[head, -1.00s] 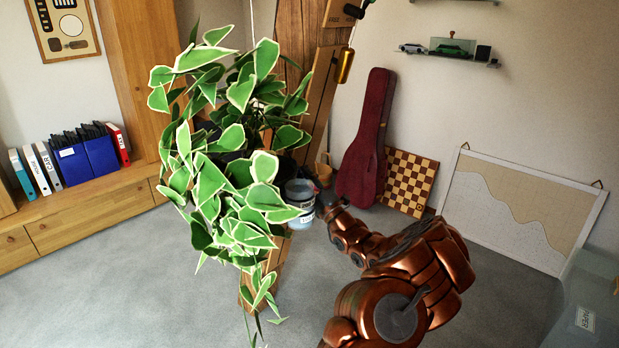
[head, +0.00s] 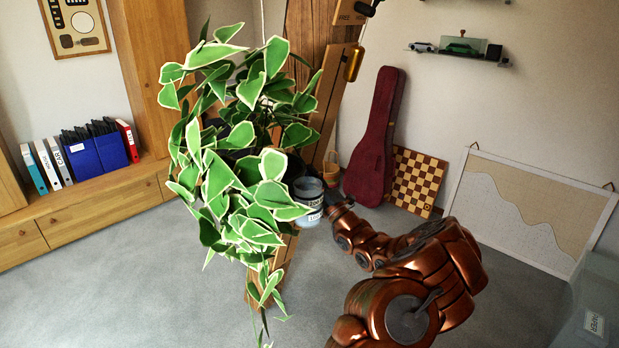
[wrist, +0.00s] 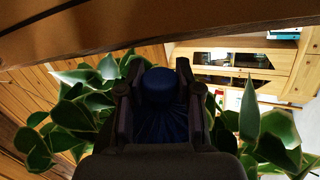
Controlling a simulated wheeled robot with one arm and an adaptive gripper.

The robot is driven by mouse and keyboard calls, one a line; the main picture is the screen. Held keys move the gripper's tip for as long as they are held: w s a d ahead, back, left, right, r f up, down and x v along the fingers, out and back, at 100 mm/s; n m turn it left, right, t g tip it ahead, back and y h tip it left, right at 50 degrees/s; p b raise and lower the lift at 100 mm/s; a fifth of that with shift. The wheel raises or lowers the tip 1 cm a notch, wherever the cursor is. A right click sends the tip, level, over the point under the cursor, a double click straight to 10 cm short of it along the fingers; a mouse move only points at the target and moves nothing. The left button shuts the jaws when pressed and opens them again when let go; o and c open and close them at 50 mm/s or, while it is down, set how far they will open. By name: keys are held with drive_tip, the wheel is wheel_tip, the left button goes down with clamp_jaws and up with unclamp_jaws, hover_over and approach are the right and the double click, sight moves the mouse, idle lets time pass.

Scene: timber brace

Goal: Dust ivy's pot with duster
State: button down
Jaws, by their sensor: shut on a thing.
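The ivy (head: 235,180) hangs in the middle of the head view, with green, pale-edged leaves trailing down. Its pot is mostly hidden behind the leaves; only dark patches show there. My gripper (wrist: 160,85) is shut on a dark blue, pleated thing with a rounded top, which looks like the duster (wrist: 158,122). Ivy leaves (wrist: 85,105) show on both sides of the fingers in the wrist view. In the head view my arm reaches in from the lower right, and its far end is partly hidden near the jars by the ivy. I cannot tell whether the duster touches the pot.
A timber post with a slanted brace (head: 340,90) stands behind the ivy. A brown beam (wrist: 150,30) crosses the top of the wrist view. The grey floor (head: 120,290) is open at left.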

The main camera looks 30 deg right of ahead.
drive_tip(key=shift+s+a+r, duration=0.1)
drive_tip(key=shift+a, duration=0.35)
drive_tip(key=shift+s+a+r, duration=0.1)
drive_tip(key=shift+a, duration=0.3)
drive_tip(key=shift+r, duration=0.1)
idle(0.3)
drive_tip(key=shift+w+d+r+p, duration=0.1)
drive_tip(key=shift+d+r+p, duration=0.1)
drive_tip(key=shift+r+p, duration=0.6)
drive_tip(key=shift+d+r+p, duration=0.15)
drive_tip(key=shift+r+p, duration=0.3)
drive_tip(key=shift+r, duration=0.5)
drive_tip(key=shift+a, duration=0.1)
drive_tip(key=shift+a+f+b, duration=0.15)
drive_tip(key=shift+f+b, duration=0.05)
drive_tip(key=shift+f, duration=0.75)
drive_tip(key=shift+a+f+b, duration=0.15)
drive_tip(key=shift+f, duration=0.8)
drive_tip(key=w+d+f, duration=0.1)
drive_tip(key=d, duration=0.5)
drive_tip(key=shift+b, duration=0.4)
